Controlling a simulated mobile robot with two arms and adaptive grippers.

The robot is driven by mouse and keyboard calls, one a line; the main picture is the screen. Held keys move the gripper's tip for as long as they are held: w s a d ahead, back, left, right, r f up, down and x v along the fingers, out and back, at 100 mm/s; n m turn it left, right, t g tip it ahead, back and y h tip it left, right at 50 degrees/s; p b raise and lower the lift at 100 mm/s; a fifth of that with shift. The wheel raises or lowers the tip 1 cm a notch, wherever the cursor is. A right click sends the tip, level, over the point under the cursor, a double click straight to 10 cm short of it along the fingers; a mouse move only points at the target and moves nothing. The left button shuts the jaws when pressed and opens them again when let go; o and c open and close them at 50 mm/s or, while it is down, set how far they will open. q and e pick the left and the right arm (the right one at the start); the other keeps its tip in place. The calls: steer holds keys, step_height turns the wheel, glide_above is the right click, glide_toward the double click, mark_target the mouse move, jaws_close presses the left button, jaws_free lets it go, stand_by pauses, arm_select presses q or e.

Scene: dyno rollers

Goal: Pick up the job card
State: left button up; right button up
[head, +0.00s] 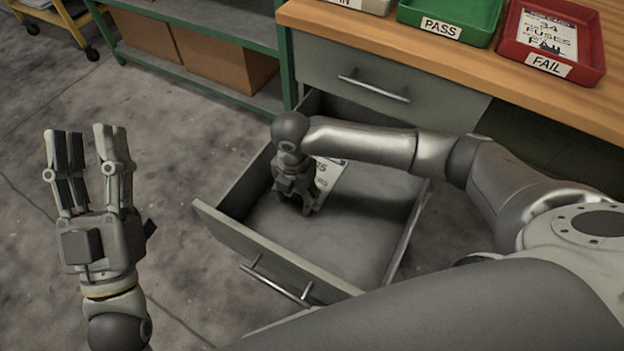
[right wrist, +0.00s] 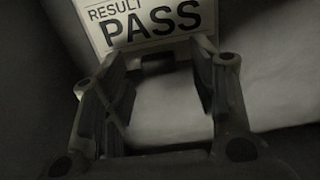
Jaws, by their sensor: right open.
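A white printed card (head: 331,174), which looks like the job card, lies in the open drawer (head: 225,222), partly hidden by my right gripper and arm. In the right wrist view the card (right wrist: 150,22) reads "RESULT PASS" and lies beyond the fingertips. My right gripper (head: 308,207) reaches down into the drawer beside the card. Its fingers (right wrist: 160,70) are open with nothing held between them; whether they touch the card I cannot tell. My left gripper (head: 88,135) is open and empty, left of the drawer above the floor.
The wooden bench (head: 400,45) holds a green PASS tray (head: 470,38), a red FAIL tray (head: 595,75) with another card (head: 549,32), and part of a white IN tray (head: 345,4). A closed drawer (head: 440,100) sits above the open one. A green shelf (head: 220,35) holds cardboard boxes.

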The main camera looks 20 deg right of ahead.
steer(key=shift+f, duration=0.2)
steer(key=shift+c, duration=0.3)
steer(key=c, duration=1.1)
steer(key=shift+o, duration=0.2)
steer(key=shift+r, duration=0.1)
